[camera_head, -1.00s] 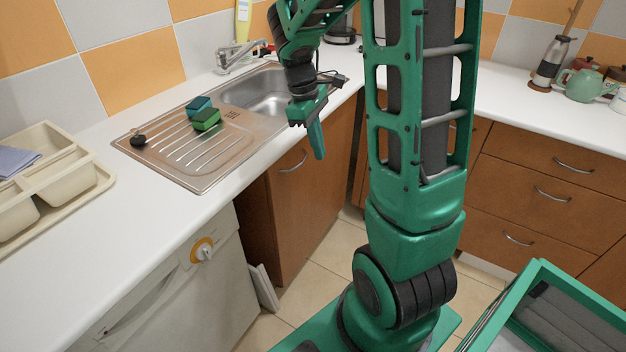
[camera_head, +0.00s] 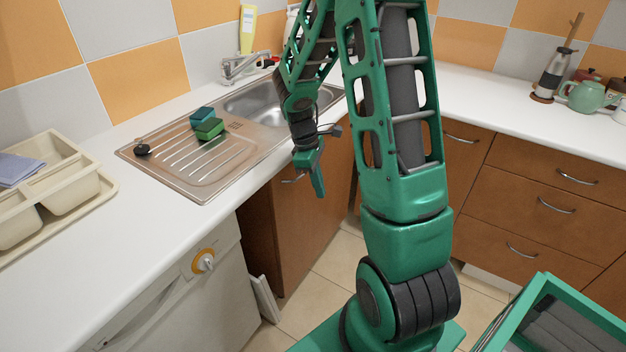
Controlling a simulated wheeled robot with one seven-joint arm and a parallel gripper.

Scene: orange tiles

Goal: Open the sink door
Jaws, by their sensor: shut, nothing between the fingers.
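The sink door (camera_head: 312,230) is a brown wooden cabinet front under the sink, at the middle of the view. Its curved metal handle (camera_head: 291,180) is near its top left, partly hidden behind my gripper. My gripper (camera_head: 319,186) is green, points down and is shut and empty. It hangs in front of the upper door, its fingertips just right of the visible part of the handle. I cannot tell whether it touches the handle. A darker brown surface shows left of the door; I cannot tell whether the door is fully closed.
The sink (camera_head: 205,165) is set in the white counter above, with two sponges (camera_head: 208,128) on its drainer. A white appliance (camera_head: 190,290) with a dial stands left of the door. Brown drawers (camera_head: 545,200) stand at the right. Tiled floor (camera_head: 335,262) shows between.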

